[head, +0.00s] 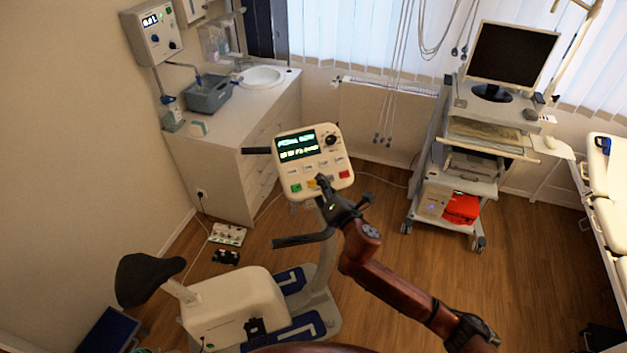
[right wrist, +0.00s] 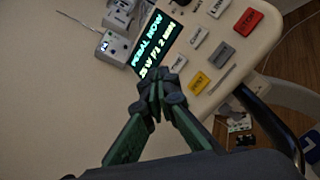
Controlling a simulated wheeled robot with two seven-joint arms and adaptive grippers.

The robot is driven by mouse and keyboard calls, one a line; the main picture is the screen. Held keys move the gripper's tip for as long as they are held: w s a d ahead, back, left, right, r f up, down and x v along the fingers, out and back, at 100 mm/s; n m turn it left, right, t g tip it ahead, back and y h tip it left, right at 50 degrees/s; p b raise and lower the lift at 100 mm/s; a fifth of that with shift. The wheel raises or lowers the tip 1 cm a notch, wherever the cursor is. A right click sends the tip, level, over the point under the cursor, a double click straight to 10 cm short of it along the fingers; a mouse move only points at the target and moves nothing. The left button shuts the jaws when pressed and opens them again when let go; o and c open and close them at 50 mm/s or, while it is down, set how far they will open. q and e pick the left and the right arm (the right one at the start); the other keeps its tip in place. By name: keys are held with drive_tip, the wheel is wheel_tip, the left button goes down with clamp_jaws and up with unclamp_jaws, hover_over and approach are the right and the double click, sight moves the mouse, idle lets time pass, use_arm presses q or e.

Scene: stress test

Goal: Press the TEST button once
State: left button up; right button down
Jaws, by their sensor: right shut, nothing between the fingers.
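The pale console (head: 340,140) of an exercise bike carries a lit display (head: 296,146), a black knob, a row of white buttons and a lower row of coloured ones. Green (head: 296,188), yellow (head: 312,183) and red (head: 344,174) buttons show. The yellow (right wrist: 198,82), grey (right wrist: 222,53) and red (right wrist: 248,20) buttons also show in the right wrist view. I cannot read which button says TEST. My right gripper (head: 322,180) is shut and empty at the console's lower row, hiding part of it; it also shows in the wrist view (right wrist: 160,88). I cannot tell whether it touches. My left gripper is out of view.
The bike's handlebars (head: 300,240) stick out below the console, close to my right arm. A counter with a sink (head: 262,77) stands behind left. A cart with a monitor (head: 512,55) stands behind right. An examination couch (head: 605,180) is at the right edge.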

drive_tip(key=shift+s+d+r+p, duration=0.25)
drive_tip(key=shift+s+r, duration=0.2)
drive_tip(key=shift+r, duration=0.2)
drive_tip(key=shift+s+d+r+p, duration=0.1)
drive_tip(key=shift+s+r+p, duration=0.15)
drive_tip(key=shift+s+r, duration=0.3)
drive_tip(key=shift+s+d+r+p, duration=0.25)
drive_tip(key=shift+s+r, duration=0.1)
drive_tip(key=shift+r, duration=0.35)
